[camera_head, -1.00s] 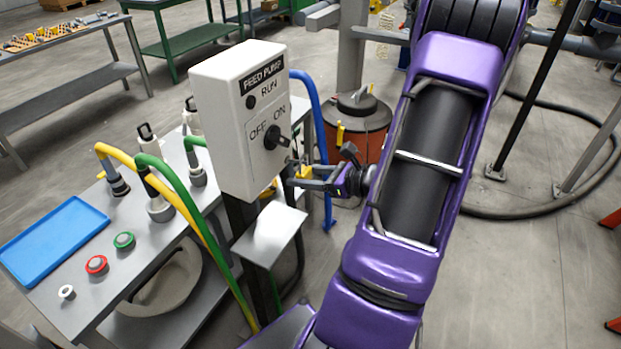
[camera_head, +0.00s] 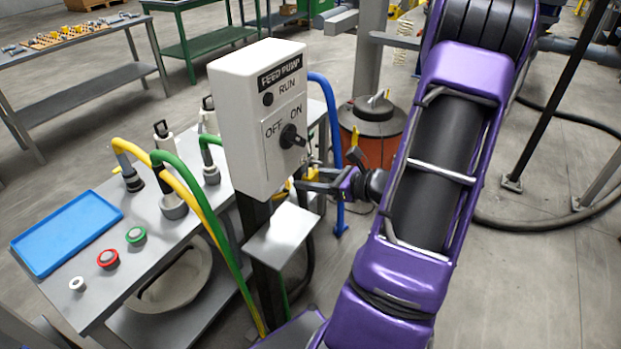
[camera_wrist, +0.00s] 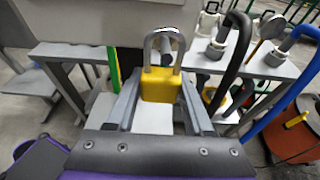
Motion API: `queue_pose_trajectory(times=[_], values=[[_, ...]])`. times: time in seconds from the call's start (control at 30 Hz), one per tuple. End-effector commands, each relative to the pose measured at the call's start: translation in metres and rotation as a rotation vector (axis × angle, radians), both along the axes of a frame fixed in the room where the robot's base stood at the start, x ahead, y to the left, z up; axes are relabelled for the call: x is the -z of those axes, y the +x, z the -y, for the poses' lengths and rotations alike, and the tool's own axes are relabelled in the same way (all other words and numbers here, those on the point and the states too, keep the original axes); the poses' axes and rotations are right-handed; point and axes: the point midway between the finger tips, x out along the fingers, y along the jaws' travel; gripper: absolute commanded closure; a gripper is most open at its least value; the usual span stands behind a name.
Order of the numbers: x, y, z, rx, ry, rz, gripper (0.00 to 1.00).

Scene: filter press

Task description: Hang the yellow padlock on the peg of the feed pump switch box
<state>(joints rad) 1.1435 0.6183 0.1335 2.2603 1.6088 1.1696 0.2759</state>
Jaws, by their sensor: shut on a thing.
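The white feed pump switch box (camera_head: 262,130) stands on a dark post, with its black knob (camera_head: 291,136) on the front. My gripper (camera_head: 300,184) is at the box's lower right edge, shut on the yellow padlock (camera_wrist: 160,86). In the wrist view the padlock is upright between the two fingers (camera_wrist: 158,100), its grey shackle (camera_wrist: 163,36) on top. A grey rounded shape, possibly the peg, shows within the shackle loop. I cannot tell whether it passes through. In the head view the fingertips and box edge mostly hide the padlock.
A small grey shelf (camera_head: 281,236) is just below the box. Yellow, green and blue hoses (camera_head: 333,125) run close by. A bench with a blue tray (camera_head: 67,233) stands left. An orange drum (camera_head: 372,135) stands behind my gripper.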

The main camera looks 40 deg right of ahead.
Motion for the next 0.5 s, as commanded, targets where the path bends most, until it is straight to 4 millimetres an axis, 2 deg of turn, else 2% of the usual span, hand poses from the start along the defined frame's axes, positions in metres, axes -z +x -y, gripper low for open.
queue_pose_trajectory(times=[0.2,0.23,0.4,0.5], values=[[-0.0002,0.0001,0.0,0.0,0.0,0.0,0.92],[-0.0002,0.0001,0.0,0.0,0.0,0.0,0.43],[-0.0001,-0.0001,0.0,0.0,0.0,0.0,0.13],[-0.0001,-0.0001,0.0,0.0,0.0,0.0,0.13]])
